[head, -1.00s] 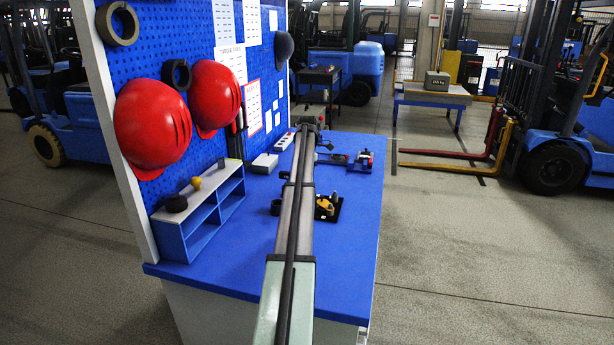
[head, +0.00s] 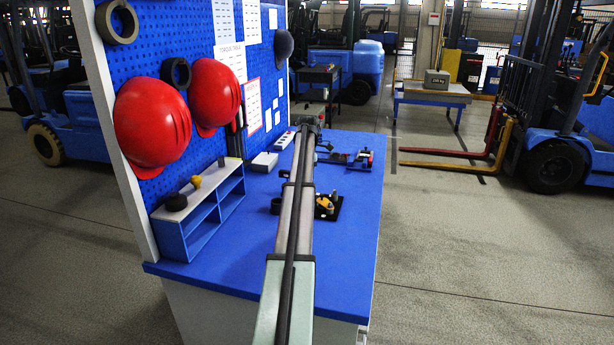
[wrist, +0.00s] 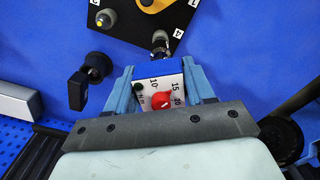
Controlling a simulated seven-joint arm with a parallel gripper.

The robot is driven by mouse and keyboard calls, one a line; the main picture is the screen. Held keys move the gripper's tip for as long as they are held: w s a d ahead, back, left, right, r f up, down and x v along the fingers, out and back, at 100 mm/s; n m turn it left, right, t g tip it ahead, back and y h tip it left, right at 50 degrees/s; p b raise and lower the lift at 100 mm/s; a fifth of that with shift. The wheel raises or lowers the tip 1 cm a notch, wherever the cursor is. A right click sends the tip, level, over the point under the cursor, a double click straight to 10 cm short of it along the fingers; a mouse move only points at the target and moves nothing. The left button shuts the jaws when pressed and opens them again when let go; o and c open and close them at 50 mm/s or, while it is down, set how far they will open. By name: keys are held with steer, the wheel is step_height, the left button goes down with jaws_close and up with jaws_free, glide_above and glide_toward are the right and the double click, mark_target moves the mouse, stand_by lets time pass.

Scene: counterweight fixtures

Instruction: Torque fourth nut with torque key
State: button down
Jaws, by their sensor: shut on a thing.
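In the wrist view, my gripper (wrist: 160,85) has its two blue fingers closed on both sides of the torque key (wrist: 160,75). The key has a white scale face with numbers and a red knob. I cannot tell whether the socket sits on a nut. Other metal nuts or studs (wrist: 103,18) show on the plate, with a yellow part (wrist: 240,6) at the top. In the head view, my arm hides much of the gripper area.
In the wrist view, a black knobbed piece (wrist: 85,80) stands left of the key. In the head view, a black fixture with yellow parts (head: 328,207) lies beside my arm. A small shelf (head: 200,215) and a pegboard with red helmets (head: 153,122) line the left. The blue bench front is clear.

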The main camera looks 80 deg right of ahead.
steer(key=shift+f, duration=1.2)
stand_by(0.9)
stand_by(0.5)
steer(key=m, duration=0.5)
steer(key=shift+a, duration=0.1)
steer(key=shift+m, duration=1.2)
steer(key=m, duration=0.2)
steer(key=shift+a+m, duration=0.1)
steer(key=shift+m, duration=0.2)
steer(key=shift+r, duration=0.25)
steer(key=shift+r, duration=1.8)
